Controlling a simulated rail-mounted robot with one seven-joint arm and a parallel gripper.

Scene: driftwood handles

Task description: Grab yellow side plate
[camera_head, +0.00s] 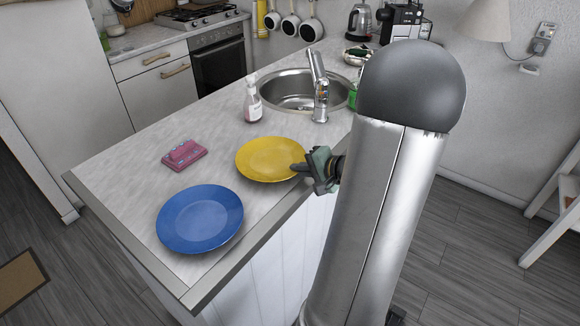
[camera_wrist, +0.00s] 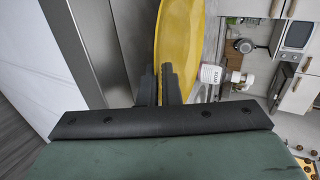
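The yellow side plate (camera_head: 268,158) lies on the counter near its front right edge. My gripper (camera_head: 299,168) is at the plate's right rim, reaching in over the counter edge. In the wrist view the yellow plate (camera_wrist: 182,40) extends away from the two dark fingers (camera_wrist: 160,85). The fingers are close together with the plate's rim between them, so my gripper looks shut on the rim. The exact contact is partly hidden by the fingers.
A blue plate (camera_head: 200,219) lies at the front of the counter (camera_head: 130,166). A pink sponge-like item (camera_head: 184,153) lies left of the yellow plate. A soap bottle (camera_head: 252,101) and the sink (camera_head: 290,88) with its faucet (camera_head: 319,88) are behind it.

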